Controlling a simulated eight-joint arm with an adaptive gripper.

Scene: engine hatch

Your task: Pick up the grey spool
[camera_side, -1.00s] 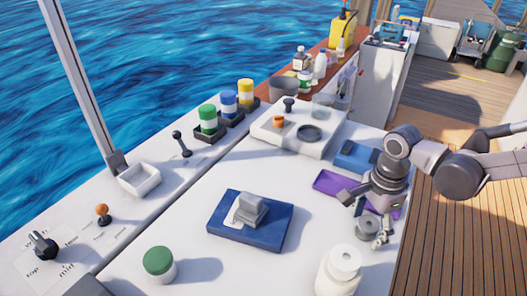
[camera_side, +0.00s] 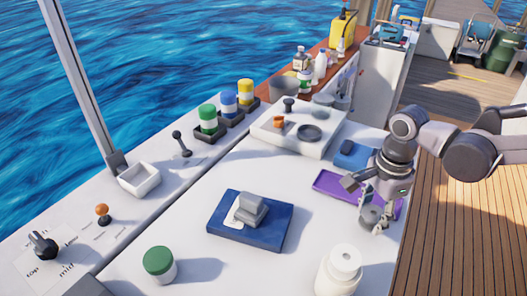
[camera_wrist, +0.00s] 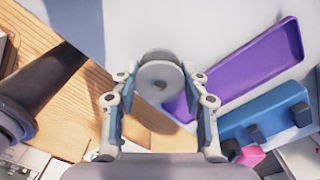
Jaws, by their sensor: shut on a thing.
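The grey spool (camera_side: 371,215) is held in my gripper (camera_side: 375,211) at the right side of the white surface. The spool overlaps the purple tray in both views and appears raised off the surface. Its underside is hidden.
A purple tray (camera_side: 330,185) and a blue box (camera_side: 352,155) lie behind the spool. A blue pad with a grey block (camera_side: 250,210) lies left. A green-lidded jar (camera_side: 159,263) stands front left. The middle surface is mostly clear.

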